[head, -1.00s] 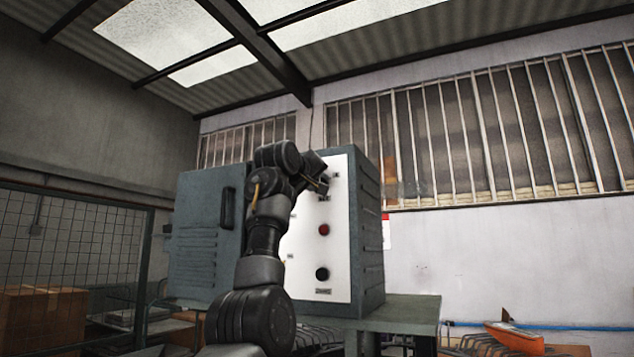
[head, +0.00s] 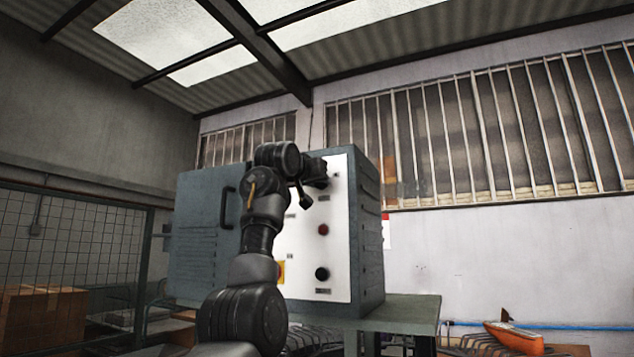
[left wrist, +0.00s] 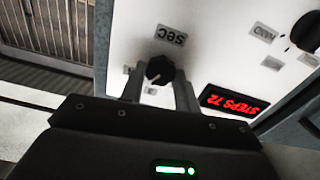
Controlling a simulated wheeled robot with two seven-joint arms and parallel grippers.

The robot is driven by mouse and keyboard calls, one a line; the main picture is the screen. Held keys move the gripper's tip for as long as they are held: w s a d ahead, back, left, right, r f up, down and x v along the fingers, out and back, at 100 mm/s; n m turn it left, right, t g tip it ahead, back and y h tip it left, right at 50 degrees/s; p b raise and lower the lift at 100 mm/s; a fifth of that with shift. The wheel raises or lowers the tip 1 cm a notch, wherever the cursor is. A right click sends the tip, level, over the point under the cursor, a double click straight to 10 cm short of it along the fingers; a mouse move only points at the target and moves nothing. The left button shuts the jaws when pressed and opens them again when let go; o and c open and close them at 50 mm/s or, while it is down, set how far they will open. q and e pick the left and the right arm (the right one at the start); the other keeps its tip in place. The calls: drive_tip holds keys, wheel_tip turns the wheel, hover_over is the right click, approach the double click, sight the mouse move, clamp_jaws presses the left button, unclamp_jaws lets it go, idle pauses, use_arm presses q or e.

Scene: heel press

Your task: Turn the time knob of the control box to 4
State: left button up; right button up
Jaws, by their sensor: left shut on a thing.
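The control box (head: 368,235) is a grey cabinet with a white front panel and its door swung open to the left. My left gripper (left wrist: 160,73) is shut on a small black knob (left wrist: 158,68), one finger on each side, in the left wrist view. A label reading SEC (left wrist: 171,35) sits beside the knob, turned upside down in this view. A pale mark shows on the knob, but its setting is too small to read. In the head view my left gripper (head: 318,176) is at the panel's upper part and hides the knob. My right gripper is not in view.
A red lit display (left wrist: 235,101), seeming to read STEPS 72, is beside the right finger. Another black knob (left wrist: 306,32) is farther right. Lower on the panel are a red button (head: 323,230) and a black knob (head: 322,274). The box stands on a green table (head: 410,312).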

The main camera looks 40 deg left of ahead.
use_arm(q)
drive_tip(key=shift+m, duration=1.6)
drive_tip(key=o, duration=1)
drive_tip(key=shift+c, duration=0.2)
drive_tip(key=shift+s, duration=0.1)
